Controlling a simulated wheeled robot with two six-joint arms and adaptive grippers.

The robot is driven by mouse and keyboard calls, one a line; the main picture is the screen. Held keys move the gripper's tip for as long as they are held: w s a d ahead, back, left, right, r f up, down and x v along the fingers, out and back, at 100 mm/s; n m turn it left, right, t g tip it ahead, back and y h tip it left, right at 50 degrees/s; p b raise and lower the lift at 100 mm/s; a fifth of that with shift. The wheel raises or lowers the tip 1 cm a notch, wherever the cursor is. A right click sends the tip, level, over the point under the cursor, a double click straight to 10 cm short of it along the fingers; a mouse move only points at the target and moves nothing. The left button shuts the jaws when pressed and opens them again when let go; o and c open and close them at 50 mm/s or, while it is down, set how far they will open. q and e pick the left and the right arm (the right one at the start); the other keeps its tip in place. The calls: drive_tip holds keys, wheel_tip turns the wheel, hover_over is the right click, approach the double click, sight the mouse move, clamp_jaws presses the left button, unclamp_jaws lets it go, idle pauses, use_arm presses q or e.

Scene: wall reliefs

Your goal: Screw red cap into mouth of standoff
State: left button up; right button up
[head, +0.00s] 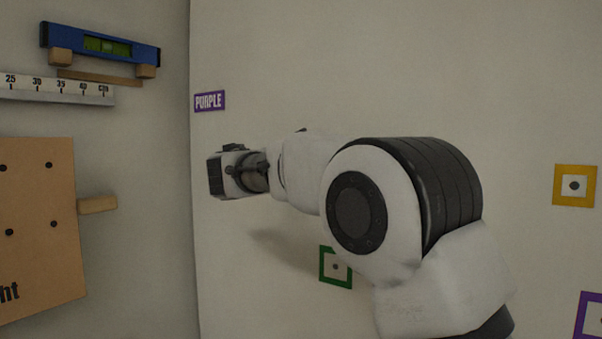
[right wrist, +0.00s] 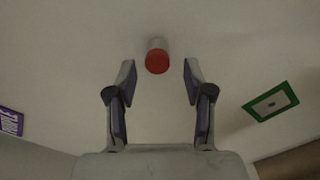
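In the right wrist view a round red cap (right wrist: 157,61) shows between and just beyond my fingertips. A pale, short standoff (right wrist: 158,43) shows right behind it, against the wall. The cap looks to be at the standoff's mouth, but I cannot tell how far in it sits. My right gripper (right wrist: 158,75) is open, its two fingers on either side of the cap and apart from it. In the head view my right arm and wrist hide the cap and the standoff. My left gripper is out of view.
The pale wall bears a purple label (head: 210,101), a green square frame (head: 335,267), a yellow one (head: 574,186) and a purple one (head: 591,318). On the left wall are a blue level (head: 103,44), a ruler (head: 55,89), a wooden board (head: 38,235) and a peg (head: 97,204).

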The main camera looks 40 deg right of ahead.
drive_tip(key=shift+s+r, duration=0.2)
drive_tip(key=v, duration=1.1)
drive_tip(key=shift+a, duration=0.4)
drive_tip(key=shift+s+f, duration=0.1)
drive_tip(key=shift+f, duration=0.1)
